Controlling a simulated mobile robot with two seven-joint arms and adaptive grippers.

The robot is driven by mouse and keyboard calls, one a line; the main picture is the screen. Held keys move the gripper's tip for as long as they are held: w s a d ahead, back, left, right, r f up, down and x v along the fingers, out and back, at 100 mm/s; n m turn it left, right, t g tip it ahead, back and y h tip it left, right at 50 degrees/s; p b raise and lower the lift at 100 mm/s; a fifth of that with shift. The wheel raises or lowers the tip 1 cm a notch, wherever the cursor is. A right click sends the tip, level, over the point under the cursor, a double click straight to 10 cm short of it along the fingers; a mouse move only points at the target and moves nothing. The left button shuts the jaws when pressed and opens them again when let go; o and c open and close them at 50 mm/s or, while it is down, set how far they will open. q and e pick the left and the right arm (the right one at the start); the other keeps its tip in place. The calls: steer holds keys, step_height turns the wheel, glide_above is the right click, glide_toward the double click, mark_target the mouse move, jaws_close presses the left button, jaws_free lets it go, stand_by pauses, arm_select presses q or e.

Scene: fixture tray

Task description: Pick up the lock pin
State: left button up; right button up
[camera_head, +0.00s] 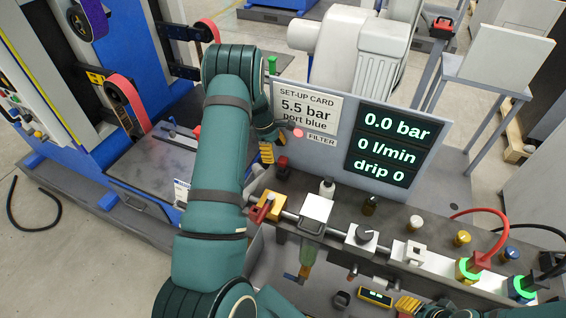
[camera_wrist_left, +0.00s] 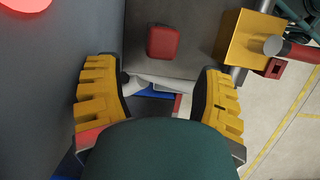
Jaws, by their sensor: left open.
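My left gripper (camera_head: 268,148) is open near the lower left of the set-up panel. In the left wrist view its two yellow ribbed fingers (camera_wrist_left: 157,92) stand wide apart with nothing held between them. A small red block (camera_wrist_left: 163,42), which may be the head of the lock pin, sits on the grey surface beyond the fingertips, apart from them. In the head view a small red-topped piece (camera_head: 283,163) stands on the bench just below the gripper. Any shank is hidden. Only yellow finger parts of my right gripper (camera_head: 408,304) show at the bottom edge.
The set-up panel (camera_head: 343,125) stands upright close behind the gripper. A brass valve block (camera_head: 271,205) with a red handle (camera_head: 261,211) is in front, joined by pipe to a white block (camera_head: 317,208). Small bottles stand on the bench to the right.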

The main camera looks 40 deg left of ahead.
mark_target(282, 159)
arm_select(q)
steer(key=shift+w+d, duration=0.25)
steer(key=shift+d, duration=0.45)
steer(key=x, duration=0.5)
steer(key=shift+w+d, duration=0.1)
steer(key=shift+d, duration=0.1)
jaws_close()
